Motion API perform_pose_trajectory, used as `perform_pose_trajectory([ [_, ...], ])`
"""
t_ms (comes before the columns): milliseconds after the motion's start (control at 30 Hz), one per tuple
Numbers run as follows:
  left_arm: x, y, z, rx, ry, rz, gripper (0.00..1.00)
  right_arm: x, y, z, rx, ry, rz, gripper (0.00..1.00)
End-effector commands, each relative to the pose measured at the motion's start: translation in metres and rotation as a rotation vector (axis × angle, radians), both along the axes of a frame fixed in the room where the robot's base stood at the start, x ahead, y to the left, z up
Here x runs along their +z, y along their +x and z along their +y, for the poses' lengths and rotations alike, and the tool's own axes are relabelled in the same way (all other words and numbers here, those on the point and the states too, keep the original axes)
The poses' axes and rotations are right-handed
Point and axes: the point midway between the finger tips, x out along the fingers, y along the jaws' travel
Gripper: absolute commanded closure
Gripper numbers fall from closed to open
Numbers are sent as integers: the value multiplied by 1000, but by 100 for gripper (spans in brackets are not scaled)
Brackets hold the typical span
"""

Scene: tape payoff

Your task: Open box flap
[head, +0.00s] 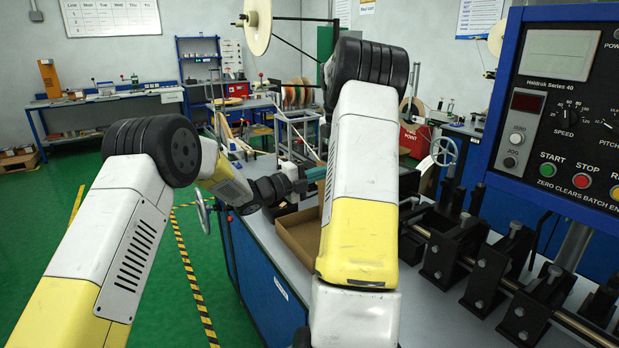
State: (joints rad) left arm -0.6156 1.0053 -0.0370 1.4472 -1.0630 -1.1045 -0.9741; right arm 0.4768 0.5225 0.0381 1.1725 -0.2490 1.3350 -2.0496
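A brown cardboard box (291,240) sits on the grey bench top in the middle of the view. Its near left wall and part of its inside show; its right side is hidden behind my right arm. I cannot make out its flap clearly. My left gripper (300,181) reaches in from the left, above the far part of the box.
A black machine with a row of blocks on a rail (493,268) fills the bench to the right. A blue-framed control panel (560,100) hangs at the upper right. A handwheel (444,151) stands behind. Green floor with a striped tape line (193,285) is clear at left.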

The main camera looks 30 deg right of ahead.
Motion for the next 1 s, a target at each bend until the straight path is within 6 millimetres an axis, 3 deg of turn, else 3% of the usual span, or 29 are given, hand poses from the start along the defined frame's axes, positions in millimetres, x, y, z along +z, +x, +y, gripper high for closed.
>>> perform_pose_trajectory([
  [200, 1, 2, -16, 1, 0, 0, 100, -7, -2, 0, -1, 6, 14, 100],
  [567, 1, 2, -17, 1, 2, 0, 100, -7, -2, 0, -1, 6, 14, 100],
  [767, 4, 3, -35, 0, 52, 4, 100, -7, -2, 2, 1, 9, 15, 100],
  [1000, 4, 3, -38, 3, 61, 7, 100, -5, 0, 6, 6, 14, 13, 100],
])
